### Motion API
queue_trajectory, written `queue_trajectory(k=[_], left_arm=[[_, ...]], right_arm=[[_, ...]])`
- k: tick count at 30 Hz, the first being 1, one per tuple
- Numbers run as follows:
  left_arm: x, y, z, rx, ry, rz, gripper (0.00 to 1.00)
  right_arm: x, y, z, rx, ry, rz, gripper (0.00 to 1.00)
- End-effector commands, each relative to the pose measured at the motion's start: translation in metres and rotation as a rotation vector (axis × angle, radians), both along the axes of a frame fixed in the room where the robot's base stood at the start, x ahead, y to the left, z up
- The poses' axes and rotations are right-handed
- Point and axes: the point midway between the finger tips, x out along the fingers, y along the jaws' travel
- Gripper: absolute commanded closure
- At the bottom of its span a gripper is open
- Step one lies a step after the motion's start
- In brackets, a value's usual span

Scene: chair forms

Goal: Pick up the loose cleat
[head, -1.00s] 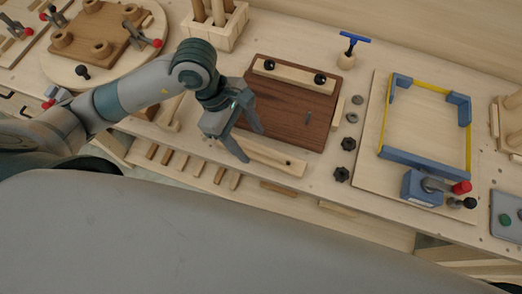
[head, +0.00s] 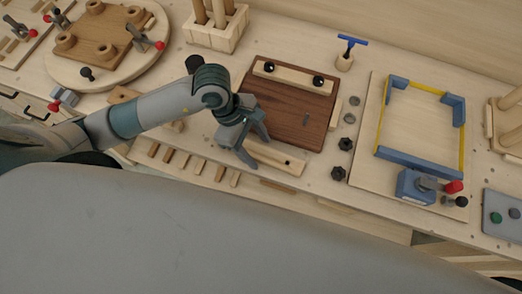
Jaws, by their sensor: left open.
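A pale wooden cleat (head: 283,159) lies along the near edge of the dark brown board (head: 300,118), with a dark hole near its right end. A second pale cleat (head: 290,75) sits across the far edge of the board under two black knobs. My left gripper (head: 261,153) is open, its fingers pointing down and to the right over the left part of the near cleat. One finger shows on each side of it. The gripper hides the cleat's left end, and I cannot tell whether the fingers touch it. My right gripper is not in view.
Two loose black knobs (head: 345,144) and small washers lie right of the board. A blue-cornered frame with yellow edges (head: 462,139) and a clamp stand further right. A blue T-handle tool (head: 351,42) stands behind. Small wooden strips lie along the bench's front.

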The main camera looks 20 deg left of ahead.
Motion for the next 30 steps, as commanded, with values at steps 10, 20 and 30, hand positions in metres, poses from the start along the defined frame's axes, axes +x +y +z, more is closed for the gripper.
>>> queue_trajectory(k=[10, 20, 30], left_arm=[[0.0, 0.0, 0.0, 0.0, 0.0, 0.0, 0.91], [0.001, 0.0, 0.006, -0.001, -0.003, -0.001, 0.91], [-0.003, -0.008, 0.043, -0.005, -0.004, -0.007, 0.91]], right_arm=[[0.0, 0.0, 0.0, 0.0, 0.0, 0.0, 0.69], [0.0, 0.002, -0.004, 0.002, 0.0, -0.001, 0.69], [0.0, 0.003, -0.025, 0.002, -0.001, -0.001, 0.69]])
